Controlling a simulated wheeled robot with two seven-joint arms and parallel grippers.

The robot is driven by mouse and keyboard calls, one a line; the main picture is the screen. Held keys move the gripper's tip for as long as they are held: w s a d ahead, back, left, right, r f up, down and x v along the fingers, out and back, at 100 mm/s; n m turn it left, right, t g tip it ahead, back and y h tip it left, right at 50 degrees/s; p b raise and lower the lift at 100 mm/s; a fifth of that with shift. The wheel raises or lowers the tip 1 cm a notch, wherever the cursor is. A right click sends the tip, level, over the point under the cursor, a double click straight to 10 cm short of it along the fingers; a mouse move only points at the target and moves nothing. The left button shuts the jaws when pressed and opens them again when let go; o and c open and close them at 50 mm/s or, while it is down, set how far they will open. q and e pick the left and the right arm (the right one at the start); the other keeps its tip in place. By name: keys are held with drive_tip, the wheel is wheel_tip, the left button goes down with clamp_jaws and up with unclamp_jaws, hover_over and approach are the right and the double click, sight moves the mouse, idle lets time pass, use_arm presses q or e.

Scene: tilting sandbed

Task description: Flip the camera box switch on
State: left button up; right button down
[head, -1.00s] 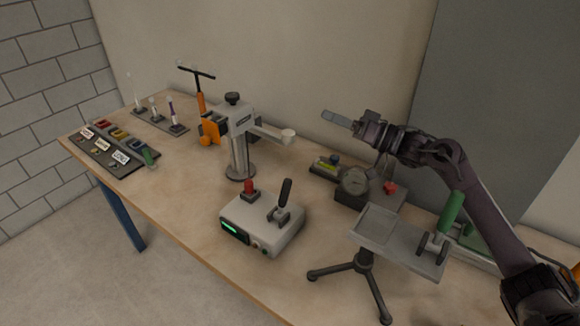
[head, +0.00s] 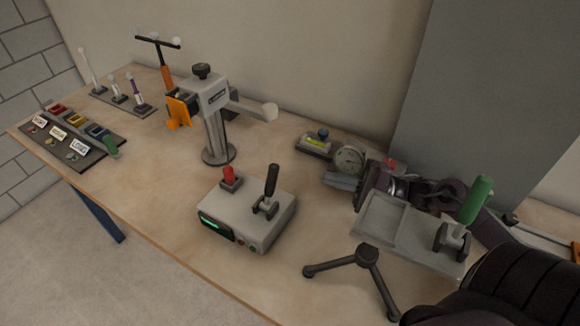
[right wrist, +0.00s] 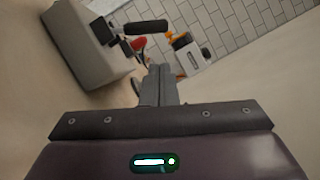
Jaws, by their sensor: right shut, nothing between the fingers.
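The camera box (head: 262,232) is a grey box on the table with a lit green display on its front. On top stand a red switch (head: 229,177) at the left and a black-handled lever (head: 271,182) at the right, nearly upright. Which of them is the task's switch I cannot tell. My right gripper (head: 338,181) is shut and empty, low to the right of the box and apart from it. In the right wrist view its fingers (right wrist: 159,84) point toward the box (right wrist: 82,45) and black handle (right wrist: 146,27). My left gripper is not in view.
A grey tilting tray (head: 385,222) with a green handle (head: 476,200) stands close in front of my right arm. A round gauge (head: 349,159) is just behind the gripper. A camera stand (head: 216,140) rises behind the box. Table space left of the box is clear.

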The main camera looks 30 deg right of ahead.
sight(270, 187)
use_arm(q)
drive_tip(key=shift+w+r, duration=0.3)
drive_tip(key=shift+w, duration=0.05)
use_arm(e)
drive_tip(key=x, duration=1)
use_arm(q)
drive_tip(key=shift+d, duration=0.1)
